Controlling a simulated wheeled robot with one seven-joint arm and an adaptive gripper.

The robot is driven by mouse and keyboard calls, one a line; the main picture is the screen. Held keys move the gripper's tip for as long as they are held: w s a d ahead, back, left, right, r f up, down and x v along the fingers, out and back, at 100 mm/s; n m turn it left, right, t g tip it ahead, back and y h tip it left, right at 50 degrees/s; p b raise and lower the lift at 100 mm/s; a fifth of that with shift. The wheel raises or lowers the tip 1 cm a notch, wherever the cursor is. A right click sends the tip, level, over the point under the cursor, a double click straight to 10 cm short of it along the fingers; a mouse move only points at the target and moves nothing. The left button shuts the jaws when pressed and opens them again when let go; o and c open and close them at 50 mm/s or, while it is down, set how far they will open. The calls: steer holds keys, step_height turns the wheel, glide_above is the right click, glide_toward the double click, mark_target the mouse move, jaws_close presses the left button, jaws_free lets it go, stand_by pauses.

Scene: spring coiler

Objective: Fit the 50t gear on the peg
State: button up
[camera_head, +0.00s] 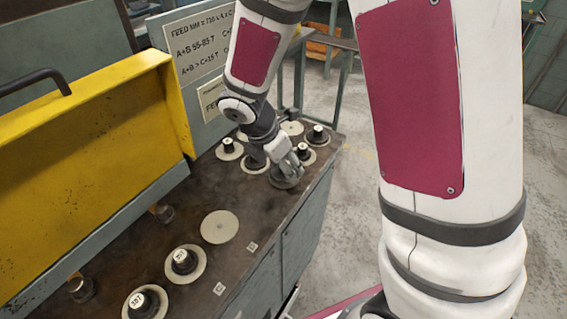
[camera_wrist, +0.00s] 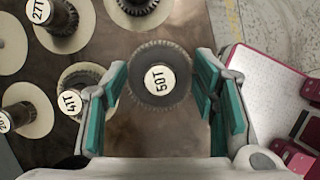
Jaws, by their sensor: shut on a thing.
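The 50t gear (camera_wrist: 160,82) is a dark toothed wheel with a white hub marked 50T, and it lies between my fingers in the wrist view. In the head view it is partly hidden under my gripper (camera_head: 287,160), near the bench's right edge (camera_head: 285,183). My gripper (camera_wrist: 160,88) is shut on the gear, its green pads at the left and right rim. I cannot tell whether the gear touches the bench. Two short bare-looking pegs, one nearer (camera_head: 81,289) and one farther (camera_head: 161,212), stand beside the yellow cover.
A gear marked 47T (camera_wrist: 72,100) stands close left of my gripper, and 27T (camera_wrist: 45,15) is beyond it. More gears on pale discs (camera_head: 183,262) stand at the front. An empty disc (camera_head: 219,227) lies mid-bench. The yellow cover (camera_head: 90,150) borders the left.

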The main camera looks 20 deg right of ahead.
steer(key=shift+f+b, duration=0.35)
steer(key=shift+f, duration=0.15)
stand_by(0.4)
steer(key=o, duration=1.6)
steer(key=d+p+v, duration=0.1)
steer(key=p+v, duration=0.3)
steer(key=v, duration=0.4)
steer(key=w+d+r+p+v, duration=0.1)
steer(key=d+p+v, duration=0.1)
steer(key=v, duration=0.6)
steer(key=d+r+p+v, duration=0.1)
steer(key=p+v, duration=0.4)
steer(key=v, duration=0.3)
steer(key=shift+w+d+p, duration=0.2)
steer(key=shift+w+p, duration=0.1)
steer(key=shift+p, duration=0.05)
